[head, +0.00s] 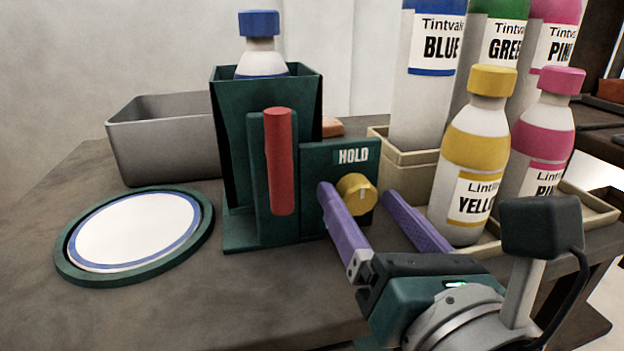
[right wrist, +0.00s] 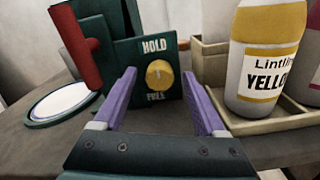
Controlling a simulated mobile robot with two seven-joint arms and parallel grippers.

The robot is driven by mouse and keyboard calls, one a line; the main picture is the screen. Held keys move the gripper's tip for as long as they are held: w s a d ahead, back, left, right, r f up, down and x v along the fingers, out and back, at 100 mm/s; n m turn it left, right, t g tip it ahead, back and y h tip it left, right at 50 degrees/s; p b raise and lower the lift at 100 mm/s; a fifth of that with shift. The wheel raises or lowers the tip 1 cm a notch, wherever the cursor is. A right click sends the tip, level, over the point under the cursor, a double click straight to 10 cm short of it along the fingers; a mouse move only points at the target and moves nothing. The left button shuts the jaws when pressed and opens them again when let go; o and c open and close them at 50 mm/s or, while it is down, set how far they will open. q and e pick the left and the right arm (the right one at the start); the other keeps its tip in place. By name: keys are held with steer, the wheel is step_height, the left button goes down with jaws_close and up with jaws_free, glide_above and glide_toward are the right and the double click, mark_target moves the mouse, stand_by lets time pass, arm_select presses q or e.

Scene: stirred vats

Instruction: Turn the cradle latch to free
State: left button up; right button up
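The cradle (head: 230,150) is a dark green box stand holding a bottle with a blue cap (head: 259,24). A red upright handle (head: 279,160) is on its front. The latch is a yellow round knob (head: 356,193) on a green panel marked HOLD above; the right wrist view shows the knob (right wrist: 159,74) with FREE below it. A pale mark on the knob points up toward HOLD. My right gripper (head: 385,200) is open, its purple fingers on either side of the knob and apart from it, with nothing between them in the right wrist view (right wrist: 161,95). My left gripper is not in view.
A yellow bottle (head: 470,150) and a pink bottle (head: 545,135) stand in a beige tray (head: 590,215) right of the knob, close to my right finger. A grey bin (head: 160,140) and a round white plate with green rim (head: 135,230) are at left.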

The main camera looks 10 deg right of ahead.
jaws_close()
stand_by(0.4)
